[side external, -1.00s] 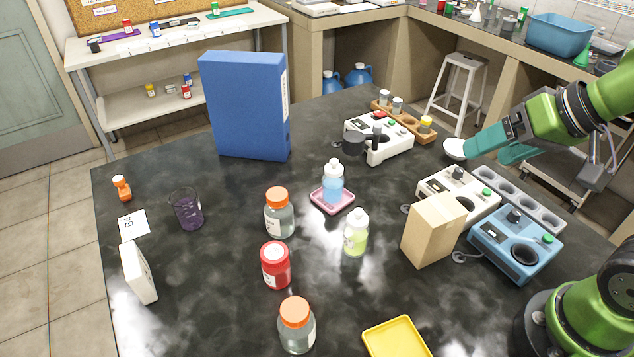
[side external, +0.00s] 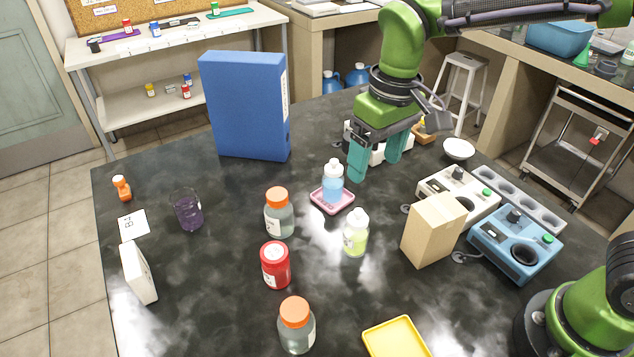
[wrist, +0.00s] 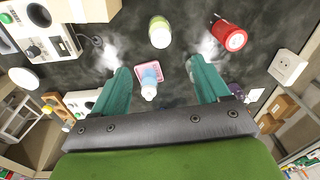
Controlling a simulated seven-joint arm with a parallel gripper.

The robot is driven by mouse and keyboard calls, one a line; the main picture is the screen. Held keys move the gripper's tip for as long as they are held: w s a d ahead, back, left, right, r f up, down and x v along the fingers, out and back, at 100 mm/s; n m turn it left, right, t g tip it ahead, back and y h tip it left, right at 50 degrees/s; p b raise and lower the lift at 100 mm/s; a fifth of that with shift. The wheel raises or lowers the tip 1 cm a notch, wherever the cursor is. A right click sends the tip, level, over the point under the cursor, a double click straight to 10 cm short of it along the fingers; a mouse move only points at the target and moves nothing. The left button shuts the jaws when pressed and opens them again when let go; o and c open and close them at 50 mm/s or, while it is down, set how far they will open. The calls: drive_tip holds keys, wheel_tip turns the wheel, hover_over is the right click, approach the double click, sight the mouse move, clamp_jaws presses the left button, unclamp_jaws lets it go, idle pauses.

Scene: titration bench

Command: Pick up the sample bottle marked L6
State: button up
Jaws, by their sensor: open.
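No L6 mark is legible on any bottle. Two clear bottles with orange caps stand on the dark bench, a rear one (side external: 279,220) and a front one (side external: 297,333). A white-capped bottle of blue liquid (side external: 333,185) stands upright on a pink tray (side external: 322,203); it also shows between my fingers in the wrist view (wrist: 150,80). A white-capped bottle of yellow-green liquid (side external: 355,240) stands nearer the front. A red jar (side external: 275,268) is left of it. My gripper (side external: 375,168) is open and empty, pointing down, just right of and behind the blue-liquid bottle.
A tall blue binder (side external: 240,110) stands at the back left. A beaker of purple liquid (side external: 188,213) and a marked card (side external: 134,223) are at left. A cardboard box (side external: 430,232), a blue device (side external: 512,245) and a white dish (side external: 459,149) are at right. A yellow tray (side external: 395,340) is in front.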

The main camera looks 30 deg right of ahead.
sight(359, 211)
drive_tip(key=shift+g+h, duration=0.3)
drive_tip(key=shift+h, duration=0.1)
drive_tip(key=f, duration=0.5)
drive_tip(key=w+f, duration=0.1)
drive_tip(key=f, duration=0.4)
drive_tip(key=a+f, duration=0.1)
drive_tip(key=f, duration=0.4)
drive_tip(key=shift+w+f, duration=0.2)
drive_tip(key=shift+f, duration=0.1)
drive_tip(key=shift+c, duration=0.3)
